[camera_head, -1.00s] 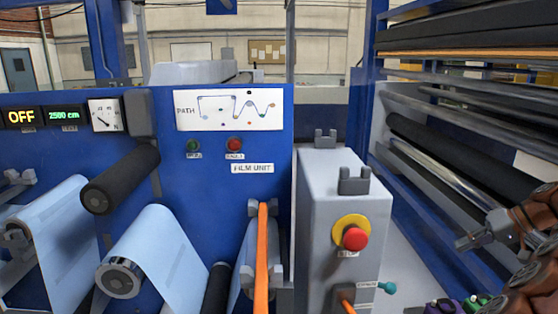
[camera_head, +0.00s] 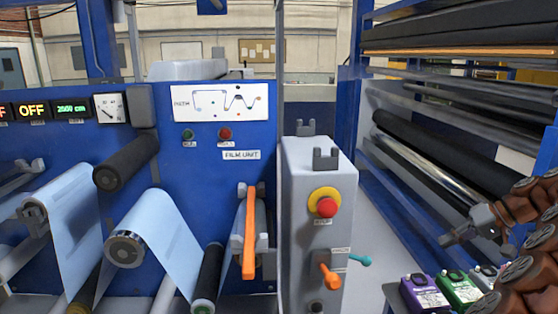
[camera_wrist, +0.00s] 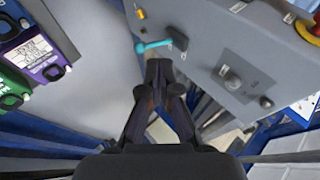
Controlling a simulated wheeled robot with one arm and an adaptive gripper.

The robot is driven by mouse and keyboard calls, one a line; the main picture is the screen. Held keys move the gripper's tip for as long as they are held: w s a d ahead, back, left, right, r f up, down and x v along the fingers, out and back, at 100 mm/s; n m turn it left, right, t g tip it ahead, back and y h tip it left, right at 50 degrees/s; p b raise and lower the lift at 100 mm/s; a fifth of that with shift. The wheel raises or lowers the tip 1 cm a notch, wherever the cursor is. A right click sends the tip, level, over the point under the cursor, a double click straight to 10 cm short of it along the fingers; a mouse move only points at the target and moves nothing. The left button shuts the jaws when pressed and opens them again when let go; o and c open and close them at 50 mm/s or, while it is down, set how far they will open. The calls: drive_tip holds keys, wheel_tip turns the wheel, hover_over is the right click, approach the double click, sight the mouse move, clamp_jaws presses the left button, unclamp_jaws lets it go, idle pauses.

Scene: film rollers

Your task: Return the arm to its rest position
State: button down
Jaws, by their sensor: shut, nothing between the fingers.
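My gripper (camera_head: 448,240) is at the right of the head view, in front of the roller rack and pointing left. It is shut with nothing held. My brown arm links curve down the right edge. In the wrist view the dark fingers (camera_wrist: 159,70) come together at mid-picture, beside the grey control box's panel (camera_wrist: 235,75). A teal lever (camera_wrist: 153,46) shows just beyond the fingertips; I cannot tell the exact gap. The gripper looks apart from everything around it.
The grey box carries a red stop button (camera_head: 327,207), an orange knob (camera_head: 330,276) and a teal lever (camera_head: 360,260). Purple (camera_head: 424,294) and green (camera_head: 459,288) boxes sit below my gripper. Long rollers (camera_head: 440,150) lie behind it. A blue film machine (camera_head: 230,190) stands left.

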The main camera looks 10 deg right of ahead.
drive_tip(key=s+a+r+n+g+h, duration=0.1)
drive_tip(key=s+a+r+n+g, duration=0.2)
drive_tip(key=a, duration=1.3)
drive_tip(key=s+a+g+h, duration=0.15)
drive_tip(key=s+a, duration=0.35)
drive_tip(key=a, duration=1)
drive_tip(key=s+a+f+g+h, duration=0.1)
drive_tip(key=s+a+f, duration=0.2)
drive_tip(key=s, duration=0.4)
drive_tip(key=s+a+f+g+h, duration=0.1)
drive_tip(key=s+a+f+h, duration=0.15)
drive_tip(key=s, duration=0.45)
drive_tip(key=s+d+f+h+b, duration=0.1)
drive_tip(key=s+f+b, duration=0.4)
drive_tip(key=s+f, duration=0.5)
drive_tip(key=shift+d+f+m+h, duration=0.35)
drive_tip(key=shift+d+m+h, duration=0.05)
drive_tip(key=shift+d, duration=0.25)
drive_tip(key=shift+a, duration=0.1)
